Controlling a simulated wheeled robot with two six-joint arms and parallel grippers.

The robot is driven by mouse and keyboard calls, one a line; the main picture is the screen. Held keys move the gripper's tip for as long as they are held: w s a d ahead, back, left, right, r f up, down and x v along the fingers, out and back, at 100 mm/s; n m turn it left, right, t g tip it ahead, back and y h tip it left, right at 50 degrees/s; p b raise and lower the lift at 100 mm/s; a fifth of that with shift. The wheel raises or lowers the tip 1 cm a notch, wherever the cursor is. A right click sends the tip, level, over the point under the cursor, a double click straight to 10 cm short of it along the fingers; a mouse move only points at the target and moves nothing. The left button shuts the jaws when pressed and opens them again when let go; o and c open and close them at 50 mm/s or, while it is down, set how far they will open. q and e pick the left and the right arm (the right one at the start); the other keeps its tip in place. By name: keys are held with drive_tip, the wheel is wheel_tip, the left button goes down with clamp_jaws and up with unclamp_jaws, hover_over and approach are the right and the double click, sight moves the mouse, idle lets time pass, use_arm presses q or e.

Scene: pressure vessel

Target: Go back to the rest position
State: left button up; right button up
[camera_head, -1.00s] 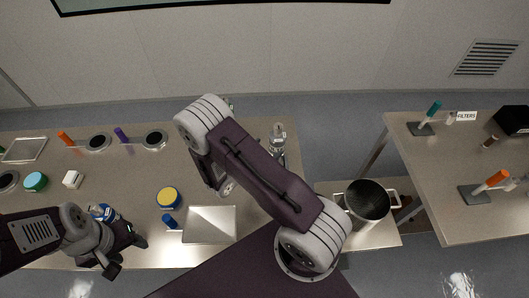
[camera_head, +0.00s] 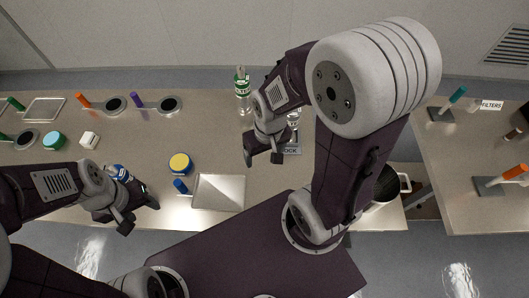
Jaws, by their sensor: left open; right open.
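My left gripper (camera_head: 140,215) is low at the left, over the front edge of the table, and open with nothing seen between its fingers. A blue-capped bottle (camera_head: 118,172) is partly hidden just behind it. My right gripper (camera_head: 264,157) is over the table's right part, open, beside a small sign (camera_head: 291,150) that is partly covered. My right arm (camera_head: 350,150) is raised and bent, and its large elbow hides part of the scene behind it. A green-and-white bottle (camera_head: 242,92) stands behind the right gripper.
The long table (camera_head: 225,145) holds a yellow-lidded jar (camera_head: 180,163), a blue-handled tool (camera_head: 180,186), a metal tray (camera_head: 218,193), a teal-lidded jar (camera_head: 54,140) and a white block (camera_head: 89,140). A metal pot (camera_head: 385,186) is at the right. A side table (camera_head: 455,160) holds colored handles.

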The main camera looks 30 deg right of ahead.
wheel_tip(320, 180, down, 13)
drive_tip(key=b, duration=1.3)
drive_tip(key=shift+w, duration=0.1)
